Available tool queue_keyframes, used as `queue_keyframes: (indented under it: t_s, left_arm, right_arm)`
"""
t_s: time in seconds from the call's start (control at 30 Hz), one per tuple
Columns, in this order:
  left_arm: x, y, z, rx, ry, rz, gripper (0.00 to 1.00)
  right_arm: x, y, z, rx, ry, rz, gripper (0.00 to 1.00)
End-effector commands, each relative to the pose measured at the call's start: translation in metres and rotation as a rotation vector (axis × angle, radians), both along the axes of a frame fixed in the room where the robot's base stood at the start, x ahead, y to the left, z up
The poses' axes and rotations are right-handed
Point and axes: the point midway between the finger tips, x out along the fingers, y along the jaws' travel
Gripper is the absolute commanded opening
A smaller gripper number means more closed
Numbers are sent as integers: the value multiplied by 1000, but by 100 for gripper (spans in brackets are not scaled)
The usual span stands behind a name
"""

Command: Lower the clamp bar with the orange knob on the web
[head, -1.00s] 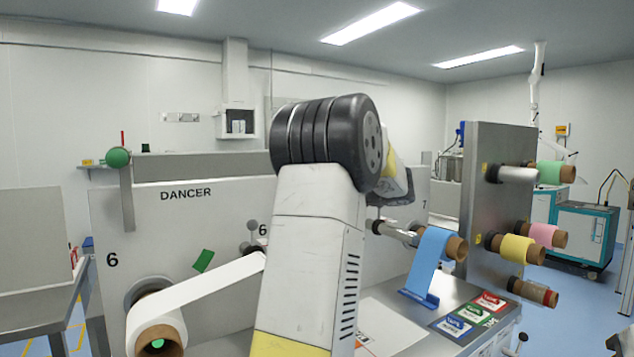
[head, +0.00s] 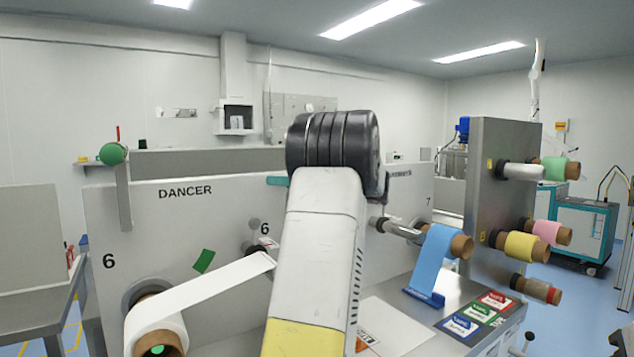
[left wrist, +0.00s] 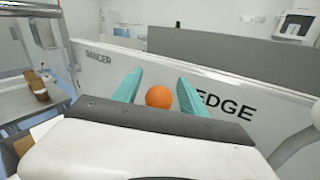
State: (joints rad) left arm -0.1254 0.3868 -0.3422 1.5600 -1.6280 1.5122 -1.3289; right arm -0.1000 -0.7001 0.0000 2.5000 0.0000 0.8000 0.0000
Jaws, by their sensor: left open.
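The orange knob (left wrist: 158,97) shows as a ball in the left wrist view, in front of a white panel with the letters EDGE. My left gripper (left wrist: 157,86) is open, with one teal finger on each side of the knob in the picture; I cannot tell whether they touch it. In the head view the knob and its clamp bar are hidden behind my left arm, and only a teal finger (head: 278,181) shows beside the dark wrist. The white web (head: 205,287) runs from a roll at lower left up behind my arm. My right gripper is not in view.
A green knob (head: 112,154) on a grey bar stands at the left of the DANCER panel (head: 190,215). A blue roll (head: 432,255) and several coloured rolls stick out at the right. Labelled cards (head: 478,312) lie on the metal table there.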

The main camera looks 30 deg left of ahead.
Motion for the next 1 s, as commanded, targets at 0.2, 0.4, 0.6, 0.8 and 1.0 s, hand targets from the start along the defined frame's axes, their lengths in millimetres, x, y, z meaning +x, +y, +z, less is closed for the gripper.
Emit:
queue_keyframes:
  t_s: [0.2,0.4,0.6,0.8,1.0]
  left_arm:
    - [0,1,0,0,0,0,50]
    - [0,1,0,-1,-1,0,19]
    - [0,1,0,-1,-1,0,0]
    - [0,1,0,-1,-1,0,0]
    - [0,1,0,-1,0,-1,0]
  right_arm:
    - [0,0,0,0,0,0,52]
    - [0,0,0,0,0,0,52]
    - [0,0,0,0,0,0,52]
    - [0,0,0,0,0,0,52]
    - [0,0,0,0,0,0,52]
